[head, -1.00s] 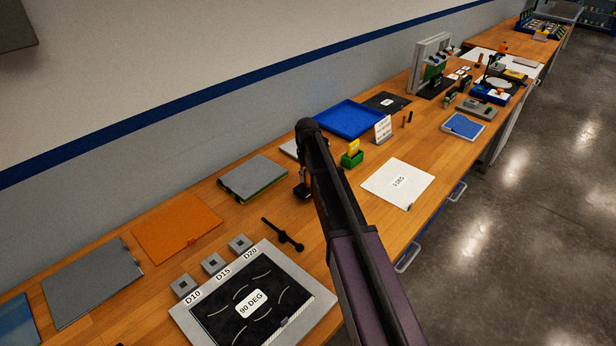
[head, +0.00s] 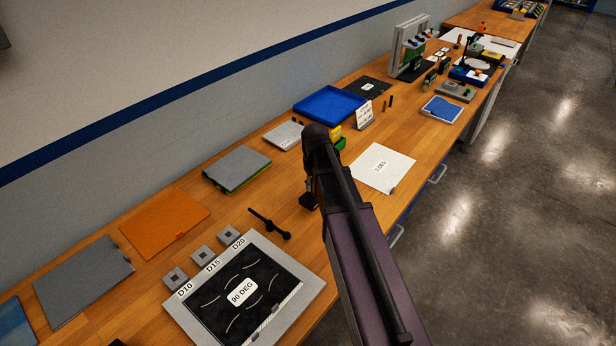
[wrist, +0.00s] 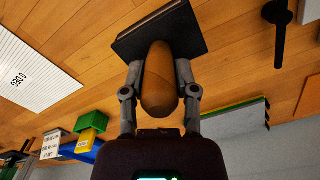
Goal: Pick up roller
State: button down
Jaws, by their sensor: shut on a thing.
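The roller shows in the wrist view as a brown rounded wooden handle (wrist: 157,95) with a wide flat dark part (wrist: 190,28) at its far end. I cannot tell whether the dark part belongs to the roller. My gripper (wrist: 160,75) has one grey finger on each side of the handle and is shut on it. In the head view my gripper (head: 309,192) is small and dark, over the bench to the right of the black rod. The arm partly hides it, and a small dark part shows low beneath it. I cannot tell whether that part touches the bench.
The wooden bench (head: 150,277) holds a black rod (head: 270,223), a 90 DEG plate (head: 312,283), a grey folder (head: 238,167), an orange sheet (head: 165,222) and a white 0 DEG sheet (head: 381,183). A blue tray (head: 330,103) and green box (head: 341,143) stand further back.

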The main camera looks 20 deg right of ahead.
jog(key=shift+s+d, duration=0.1)
jog(key=shift+s, duration=0.35)
jog(key=c, duration=0.9)
grip_release()
jog(key=shift+c, duration=0.2)
jog(key=c, duration=0.4)
jog(key=shift+c, duration=0.2)
jog(key=shift+d, duration=0.1)
